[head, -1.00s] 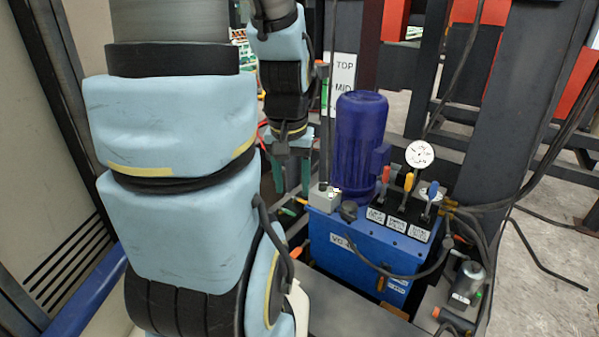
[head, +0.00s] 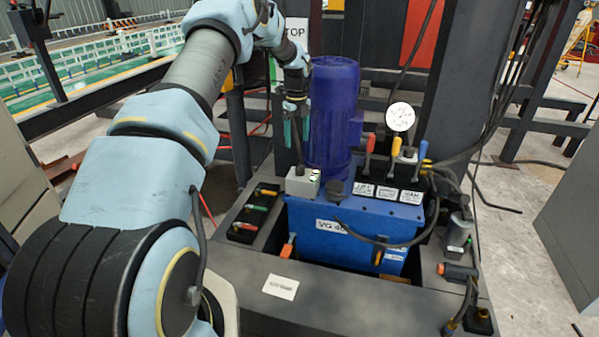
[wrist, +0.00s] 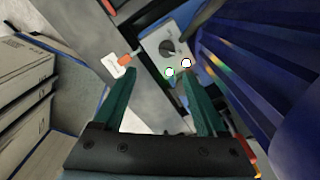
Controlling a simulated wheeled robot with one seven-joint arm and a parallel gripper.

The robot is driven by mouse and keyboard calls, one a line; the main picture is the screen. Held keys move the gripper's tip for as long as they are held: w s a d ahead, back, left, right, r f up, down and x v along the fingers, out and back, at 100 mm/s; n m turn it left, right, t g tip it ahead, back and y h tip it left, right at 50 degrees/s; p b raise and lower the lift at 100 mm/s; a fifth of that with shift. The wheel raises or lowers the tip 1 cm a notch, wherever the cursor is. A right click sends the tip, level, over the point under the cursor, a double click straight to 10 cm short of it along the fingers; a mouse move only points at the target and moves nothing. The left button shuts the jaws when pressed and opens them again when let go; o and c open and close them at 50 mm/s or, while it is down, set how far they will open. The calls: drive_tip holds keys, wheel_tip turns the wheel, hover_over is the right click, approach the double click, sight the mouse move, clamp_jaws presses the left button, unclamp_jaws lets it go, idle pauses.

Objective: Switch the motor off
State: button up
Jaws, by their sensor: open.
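The blue motor (head: 334,115) stands upright on a blue tank (head: 360,228). A small grey switch box (head: 302,184) sits at the tank's left front corner, beside the motor. In the wrist view the switch box (wrist: 172,45) shows a dark round knob (wrist: 168,47) and two small lights, one greenish and one white. My gripper (head: 295,130) is open and empty, pointing down just above and behind the box. In the wrist view my gripper's green fingers (wrist: 158,78) are spread apart, with the box beyond their tips. The knob's setting is too small to tell.
Red, orange and blue levers (head: 396,150) and a round gauge (head: 400,117) stand right of the motor. A tray with coloured handles (head: 252,212) lies left of the tank. Hoses run at the right. A dark ledge (head: 330,295) is in front.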

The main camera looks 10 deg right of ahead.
sight(300, 170)
drive_tip(key=shift+m, duration=0.8)
drive_tip(key=f, duration=0.4)
drive_tip(key=d+f+p, duration=0.1)
drive_tip(key=f, duration=0.7)
drive_tip(key=shift+w+d+f, duration=0.15)
drive_tip(key=shift+w+f, duration=0.05)
drive_tip(key=shift+w, duration=0.15)
clamp_jaws()
